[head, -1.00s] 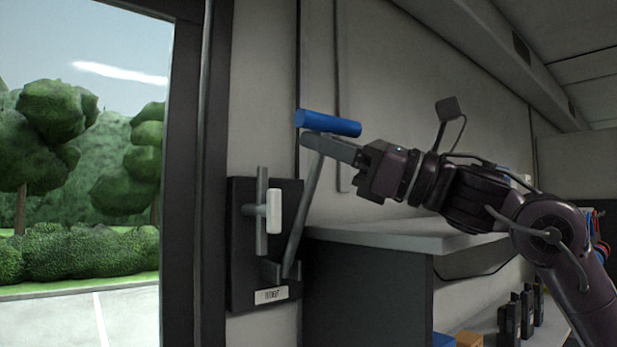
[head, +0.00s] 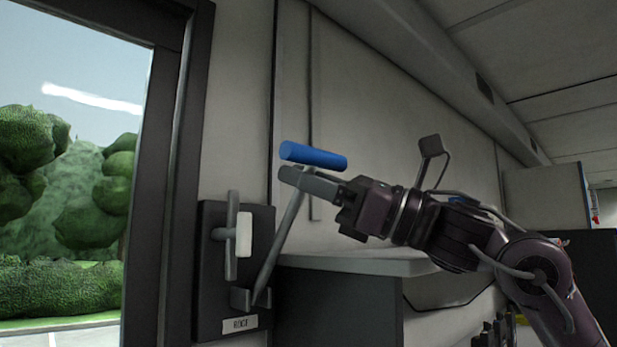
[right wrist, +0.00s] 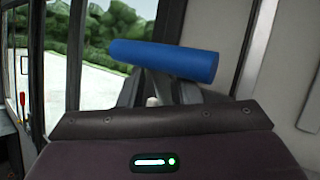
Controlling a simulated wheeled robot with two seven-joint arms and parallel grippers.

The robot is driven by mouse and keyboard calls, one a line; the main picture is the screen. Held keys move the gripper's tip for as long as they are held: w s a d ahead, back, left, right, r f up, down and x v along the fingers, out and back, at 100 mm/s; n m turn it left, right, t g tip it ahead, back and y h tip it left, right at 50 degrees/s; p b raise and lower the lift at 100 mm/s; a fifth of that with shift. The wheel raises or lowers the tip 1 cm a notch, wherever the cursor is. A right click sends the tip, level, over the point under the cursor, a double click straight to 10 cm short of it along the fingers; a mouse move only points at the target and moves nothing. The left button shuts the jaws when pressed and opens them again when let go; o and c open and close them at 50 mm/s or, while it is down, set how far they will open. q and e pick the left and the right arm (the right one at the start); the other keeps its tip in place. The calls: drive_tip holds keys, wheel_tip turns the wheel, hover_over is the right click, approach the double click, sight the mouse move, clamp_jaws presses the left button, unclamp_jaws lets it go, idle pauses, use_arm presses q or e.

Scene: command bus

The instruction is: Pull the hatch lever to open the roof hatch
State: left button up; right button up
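The hatch lever is a grey rod (head: 278,246) with a blue handle (head: 314,156), hinged low on a dark wall panel (head: 209,270) labelled ROOF. The rod leans up to the right, away from the panel. My right gripper (head: 300,179) is at the rod's top, just under the blue handle, with its fingers on either side of the rod. It looks shut on the lever. In the right wrist view the blue handle (right wrist: 165,60) lies across above the fingers, partly hiding their tips. My left gripper is not in view. The roof hatch does not show.
A white grip on a grey bar (head: 231,258) is on the panel, left of the rod. A cabinet with a light top (head: 350,263) stands right of the panel, below my right arm. A door frame (head: 170,170) and window are at the left.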

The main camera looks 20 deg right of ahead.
drive_tip(key=shift+d, duration=0.15)
drive_tip(key=s+d+f+b, duration=0.1)
drive_tip(key=s+d+b, duration=0.1)
drive_tip(key=s+d, duration=0.2)
drive_tip(key=s+d+b, duration=0.3)
drive_tip(key=s+d, duration=0.1)
drive_tip(key=d, duration=0.6)
drive_tip(key=shift+s+f, duration=0.25)
drive_tip(key=shift+f, duration=0.15)
